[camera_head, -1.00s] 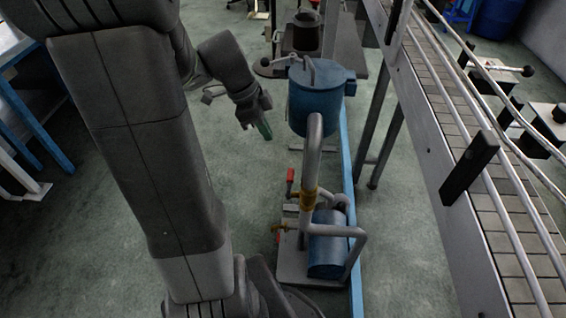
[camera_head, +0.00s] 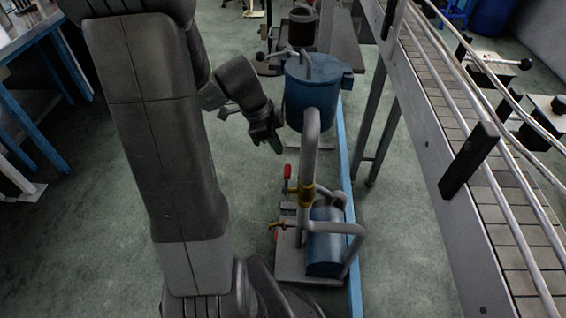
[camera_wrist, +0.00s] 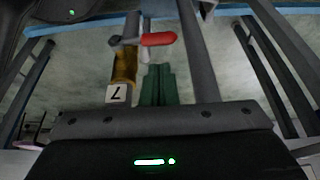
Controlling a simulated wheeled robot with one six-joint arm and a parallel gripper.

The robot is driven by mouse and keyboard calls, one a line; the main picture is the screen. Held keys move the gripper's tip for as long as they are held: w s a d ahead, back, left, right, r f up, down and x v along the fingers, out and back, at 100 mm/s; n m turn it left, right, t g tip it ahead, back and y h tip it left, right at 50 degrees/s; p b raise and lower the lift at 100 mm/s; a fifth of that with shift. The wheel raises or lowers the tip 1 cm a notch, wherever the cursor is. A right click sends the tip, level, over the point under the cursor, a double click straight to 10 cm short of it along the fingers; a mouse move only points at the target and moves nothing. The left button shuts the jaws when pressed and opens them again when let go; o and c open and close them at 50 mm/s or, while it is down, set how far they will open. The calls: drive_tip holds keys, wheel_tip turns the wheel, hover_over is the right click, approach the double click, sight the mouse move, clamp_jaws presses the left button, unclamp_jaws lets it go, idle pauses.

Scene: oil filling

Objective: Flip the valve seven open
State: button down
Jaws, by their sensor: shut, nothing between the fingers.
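In the wrist view, a brass valve (camera_wrist: 124,68) carries a white tag (camera_wrist: 118,94) with an upside-down 7. Its red lever handle (camera_wrist: 158,39) points right, across the pipe. My gripper (camera_wrist: 158,85) is shut and empty, its green fingers just below the handle in that view and apart from it. In the head view, my gripper (camera_head: 275,146) hangs a little above and left of the upper red handle (camera_head: 287,172) on the pump pipework. The tag cannot be read in the head view.
A blue pump (camera_head: 326,240) with grey pipes stands on a base plate, with another red handle (camera_head: 276,246) low on its left. A blue tank (camera_head: 311,95) stands behind. A conveyor (camera_head: 480,170) runs along the right. The floor on the left is mostly clear.

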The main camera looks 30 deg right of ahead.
sight(287, 169)
drive_tip(key=x, duration=0.6)
drive_tip(key=shift+a+f+b, duration=0.15)
drive_tip(key=shift+f+b, duration=0.25)
drive_tip(key=shift+f, duration=0.05)
